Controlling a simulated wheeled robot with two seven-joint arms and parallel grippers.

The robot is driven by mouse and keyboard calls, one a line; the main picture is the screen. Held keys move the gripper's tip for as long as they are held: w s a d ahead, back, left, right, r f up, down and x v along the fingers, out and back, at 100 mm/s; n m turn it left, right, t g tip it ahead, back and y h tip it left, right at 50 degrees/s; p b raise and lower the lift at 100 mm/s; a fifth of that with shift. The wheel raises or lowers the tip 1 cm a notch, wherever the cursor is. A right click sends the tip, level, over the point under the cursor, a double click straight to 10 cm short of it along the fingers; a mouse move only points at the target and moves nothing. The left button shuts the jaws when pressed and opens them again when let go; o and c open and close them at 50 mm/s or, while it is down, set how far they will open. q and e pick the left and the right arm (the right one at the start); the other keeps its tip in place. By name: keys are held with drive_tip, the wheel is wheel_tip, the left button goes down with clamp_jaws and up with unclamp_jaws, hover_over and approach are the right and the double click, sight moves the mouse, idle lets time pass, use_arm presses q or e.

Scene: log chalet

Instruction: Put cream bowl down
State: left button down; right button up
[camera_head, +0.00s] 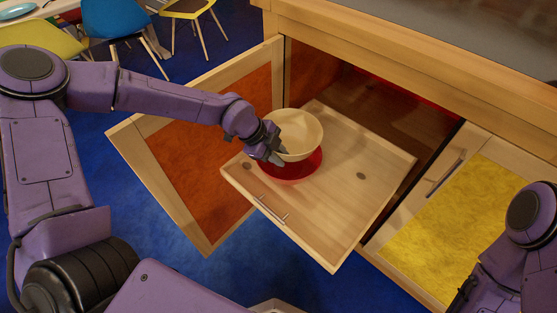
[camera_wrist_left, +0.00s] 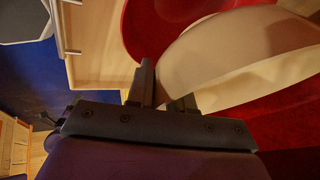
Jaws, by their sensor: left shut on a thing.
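The cream bowl (camera_head: 299,132) is upright over a red round plate (camera_head: 297,171) on the pulled-out wooden shelf. My left gripper (camera_head: 272,146) is shut on the bowl's left side in the head view. In the left wrist view the bowl (camera_wrist_left: 250,62) fills the right part, with its wall between the fingers (camera_wrist_left: 165,90). The red plate also shows there behind the bowl (camera_wrist_left: 145,30). I cannot tell whether the bowl touches the plate. My right arm shows at the right edge of the head view, but its fingers are out of the picture.
The pull-out shelf (camera_head: 345,190) has bare room right of the plate. An open cabinet door (camera_head: 215,150) stands at its left. A yellow-fronted door (camera_head: 455,225) is at the right and the counter (camera_head: 430,50) is above. Chairs stand on the blue floor at the upper left.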

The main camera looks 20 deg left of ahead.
use_arm(q)
wheel_tip(320, 180, down, 3)
drive_tip(key=shift+w+f, duration=0.1)
drive_tip(key=shift+f+b, duration=0.55)
drive_tip(key=shift+b, duration=0.15)
drive_tip(key=c, duration=1.3)
unclamp_jaws()
drive_tip(key=shift+r+p, duration=0.9)
drive_tip(key=shift+r, duration=0.05)
drive_tip(key=v, duration=0.4)
drive_tip(key=p+v, duration=0.1)
drive_tip(key=v, duration=0.6)
drive_tip(key=shift+s+a+r, duration=0.1)
drive_tip(key=shift+s+a, duration=0.15)
drive_tip(key=shift+s, duration=0.1)
